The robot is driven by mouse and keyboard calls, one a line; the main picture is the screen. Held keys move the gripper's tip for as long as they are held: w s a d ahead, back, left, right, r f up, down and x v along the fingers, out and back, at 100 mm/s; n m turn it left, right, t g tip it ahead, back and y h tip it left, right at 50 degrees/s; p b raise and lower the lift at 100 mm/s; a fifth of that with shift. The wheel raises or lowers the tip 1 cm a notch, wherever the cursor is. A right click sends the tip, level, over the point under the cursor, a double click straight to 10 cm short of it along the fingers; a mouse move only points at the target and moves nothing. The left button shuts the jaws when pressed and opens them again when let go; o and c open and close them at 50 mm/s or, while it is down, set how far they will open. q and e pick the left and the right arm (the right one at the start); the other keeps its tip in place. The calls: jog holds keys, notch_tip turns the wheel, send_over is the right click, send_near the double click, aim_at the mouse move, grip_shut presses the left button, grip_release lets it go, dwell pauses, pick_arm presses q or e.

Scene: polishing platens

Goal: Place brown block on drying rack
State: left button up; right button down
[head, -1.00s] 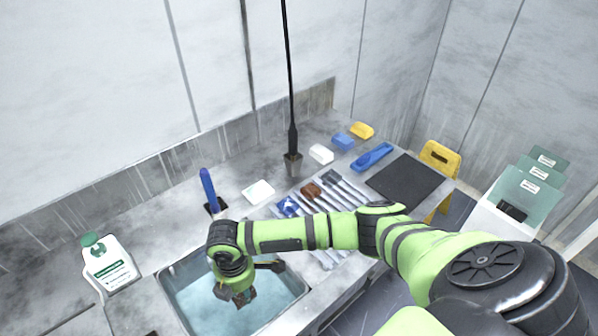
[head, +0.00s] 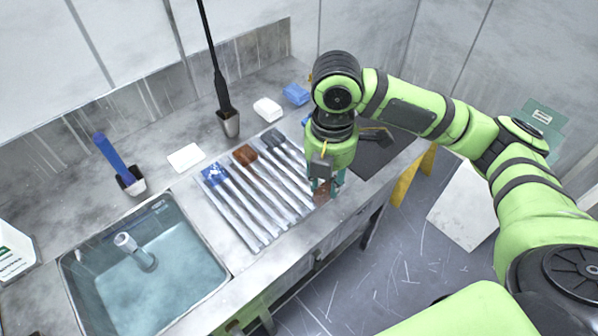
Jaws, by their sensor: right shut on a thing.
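A brown block (head: 321,194) is in my right gripper (head: 325,184), which points down with its fingers shut on it. The gripper hides part of the block. It is at the right front end of the drying rack (head: 262,207), a row of slanted metal bars on the counter. I cannot tell whether the block touches the rack. Another brown block (head: 244,155) lies at the rack's back end, between a blue block (head: 214,174) and a dark grey block (head: 271,138). My left gripper is not in view.
A water-filled sink (head: 150,290) with a pale cylindrical thing (head: 136,250) in it is at left. A blue-handled tool in a holder (head: 131,181), white blocks (head: 267,109) and a black rod in a holder (head: 229,124) stand behind. A dark mat (head: 372,152) lies right of my gripper.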

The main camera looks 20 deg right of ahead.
jog(key=shift+w+d, duration=0.1)
jog(key=shift+d, duration=0.1)
jog(key=w+a+f+p, duration=0.1)
jog(key=w+a+f, duration=0.1)
jog(key=w, duration=0.1)
jog(key=w+a+f, duration=0.1)
jog(key=w+f, duration=0.1)
jog(key=w, duration=0.1)
jog(key=w+a+f+p, duration=0.1)
jog(key=w+a+f, duration=0.1)
jog(key=w, duration=0.1)
jog(key=shift+w+a+f+p, duration=0.25)
jog(key=shift+w+a+p, duration=0.1)
notch_tip(320, 180, down, 4)
jog(key=shift+r+p, duration=0.2)
jog(key=shift+p, duration=0.6)
jog(key=shift+f, duration=0.3)
jog(key=shift+f, duration=0.15)
jog(key=c, duration=1)
grip_release()
jog(key=shift+o, duration=0.2)
